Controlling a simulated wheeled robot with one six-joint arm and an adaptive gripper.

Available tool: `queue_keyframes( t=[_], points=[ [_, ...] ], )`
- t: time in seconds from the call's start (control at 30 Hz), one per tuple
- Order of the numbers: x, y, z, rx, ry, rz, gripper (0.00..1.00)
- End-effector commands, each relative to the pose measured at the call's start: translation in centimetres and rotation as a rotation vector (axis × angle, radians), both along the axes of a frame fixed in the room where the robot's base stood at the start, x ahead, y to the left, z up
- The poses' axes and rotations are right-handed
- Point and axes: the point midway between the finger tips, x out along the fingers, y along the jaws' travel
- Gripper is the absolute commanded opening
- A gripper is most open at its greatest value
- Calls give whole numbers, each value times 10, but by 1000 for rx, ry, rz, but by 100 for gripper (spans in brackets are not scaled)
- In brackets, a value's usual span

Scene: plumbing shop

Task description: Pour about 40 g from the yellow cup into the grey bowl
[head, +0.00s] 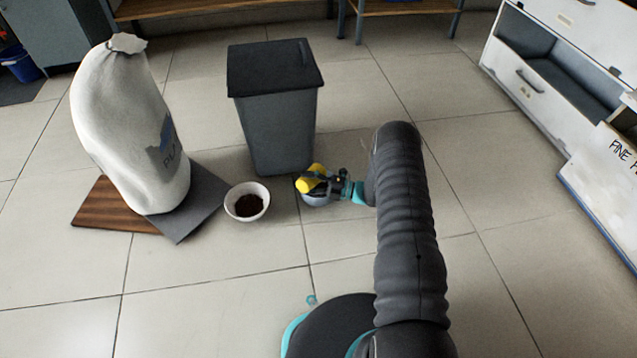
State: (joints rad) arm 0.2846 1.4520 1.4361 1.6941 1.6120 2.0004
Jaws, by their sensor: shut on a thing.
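The yellow cup (309,183) is in my gripper (320,186), just right of the white bowl. My gripper is shut on it. The cup looks tilted over to the left, but its mouth and contents are too small to make out. A grey, rounded thing (316,201), likely the grey bowl, shows right below the cup, mostly hidden by the cup and gripper. I cannot see inside it, nor tell whether the cup touches it.
A white bowl (261,192) with dark brown grains stands on the floor to the left. A dark lidded bin (277,125) stands close behind. A white sack (125,130) stands on boards at the left. White drawers (535,85) are at the right. The right floor is clear.

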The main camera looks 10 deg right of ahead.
Motion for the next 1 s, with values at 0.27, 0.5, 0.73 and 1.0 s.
queue_keyframes(
  t=[0.27, 0.5, 0.73, 1.0],
  points=[
    [0, -1, 0, 7, 7, 0, 20],
    [1, -1, -1, 13, 13, 0, 20],
    [1, -1, -1, 21, 20, 0, 20],
    [2, -1, -2, 31, 31, 0, 20]
  ],
)
